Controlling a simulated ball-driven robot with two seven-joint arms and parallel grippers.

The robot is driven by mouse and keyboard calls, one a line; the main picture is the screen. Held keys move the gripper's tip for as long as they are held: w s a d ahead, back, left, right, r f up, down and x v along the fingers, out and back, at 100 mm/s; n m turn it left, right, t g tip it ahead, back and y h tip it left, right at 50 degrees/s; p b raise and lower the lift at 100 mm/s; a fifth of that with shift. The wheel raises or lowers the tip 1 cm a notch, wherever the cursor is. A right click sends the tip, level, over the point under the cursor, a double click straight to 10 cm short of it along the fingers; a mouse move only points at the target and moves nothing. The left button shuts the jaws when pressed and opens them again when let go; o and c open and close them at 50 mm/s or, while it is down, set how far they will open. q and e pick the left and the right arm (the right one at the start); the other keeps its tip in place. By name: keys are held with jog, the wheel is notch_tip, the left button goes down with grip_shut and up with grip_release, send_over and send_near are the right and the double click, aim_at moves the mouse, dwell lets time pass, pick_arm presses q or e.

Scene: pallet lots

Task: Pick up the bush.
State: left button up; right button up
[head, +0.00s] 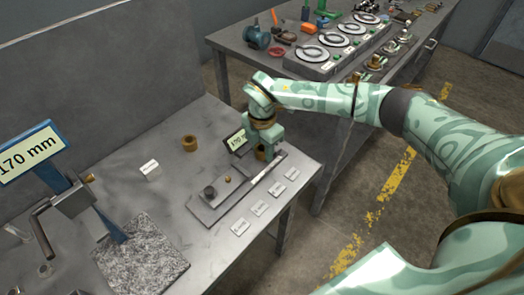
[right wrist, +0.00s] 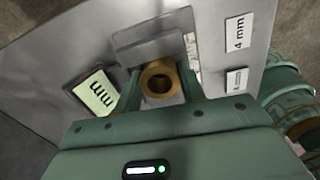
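A brass-coloured hollow bush (right wrist: 158,82) sits between the two fingers of my right gripper (right wrist: 160,88) in the right wrist view, filling the gap with no clear space at either side. In the head view the right gripper (head: 263,150) points down over the far end of a grey plate fixture (head: 208,212), and a little of the bush (head: 261,153) shows under it. I cannot tell whether the bush rests on the fixture or is lifted. A second, similar brown ring (head: 190,143) stands alone on the table. My left gripper is not in view.
A small display (head: 237,141) stands close beside the right gripper. Several white labels (head: 259,208) lie along the table's front edge. A granite slab (head: 140,258) and a 170 mm sign (head: 30,155) are at left. A second bench (head: 335,80) with round dials stands behind.

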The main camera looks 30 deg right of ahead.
jog(key=shift+c, duration=0.7)
jog(key=shift+r, duration=0.15)
